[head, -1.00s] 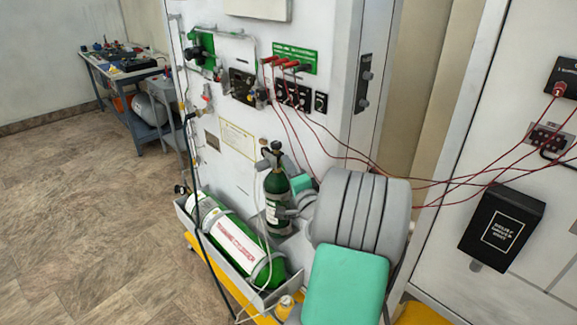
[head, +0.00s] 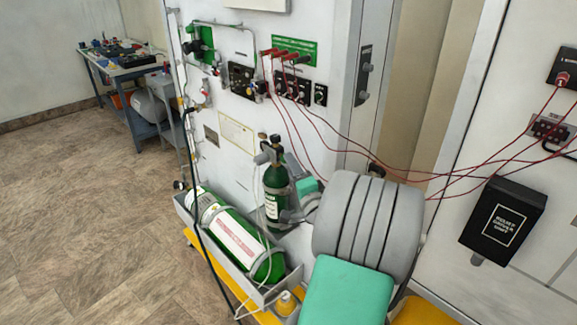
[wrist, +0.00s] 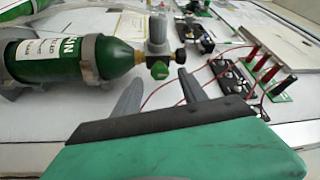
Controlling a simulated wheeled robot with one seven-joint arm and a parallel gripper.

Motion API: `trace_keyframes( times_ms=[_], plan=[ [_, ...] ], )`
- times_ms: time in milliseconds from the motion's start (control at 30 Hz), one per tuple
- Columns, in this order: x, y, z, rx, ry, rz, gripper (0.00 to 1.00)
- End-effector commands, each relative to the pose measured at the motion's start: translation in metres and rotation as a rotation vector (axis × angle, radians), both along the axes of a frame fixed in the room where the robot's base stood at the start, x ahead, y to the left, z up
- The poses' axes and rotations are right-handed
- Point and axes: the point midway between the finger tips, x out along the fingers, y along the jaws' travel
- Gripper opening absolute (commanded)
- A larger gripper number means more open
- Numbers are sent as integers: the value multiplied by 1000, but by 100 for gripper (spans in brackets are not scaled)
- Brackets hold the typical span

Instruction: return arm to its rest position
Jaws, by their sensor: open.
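My gripper (wrist: 160,90) is open in the wrist view, with two grey fingers apart and nothing between them. In the head view my gripper is beside the small green bottle, partly hidden by my arm. The small green bottle (head: 277,192) stands upright against the white panel, with a grey valve on top. It also shows lying across the wrist view (wrist: 70,62), beyond and left of the fingers. I cannot tell whether a finger touches it. My grey and teal arm links fill the lower middle of the head view.
A large green cylinder (head: 233,240) lies in a grey tray (head: 278,288) at the panel's foot. Red cables (head: 345,150) run from the panel across to a right-hand cabinet with a black box (head: 503,222). A blue workbench (head: 120,65) stands back left. The tiled floor at left is clear.

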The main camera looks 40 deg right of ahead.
Motion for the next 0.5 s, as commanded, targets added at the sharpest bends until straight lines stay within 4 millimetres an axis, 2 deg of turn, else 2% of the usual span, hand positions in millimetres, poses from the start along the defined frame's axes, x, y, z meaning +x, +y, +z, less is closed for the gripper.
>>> trace_keyframes(
  times_ms=[100,200,500],
  plan=[
    [-23,7,-5,-1,-1,-4,50],
    [-34,12,-6,0,0,-2,50],
    [-38,15,-4,0,-1,1,50]
  ],
)
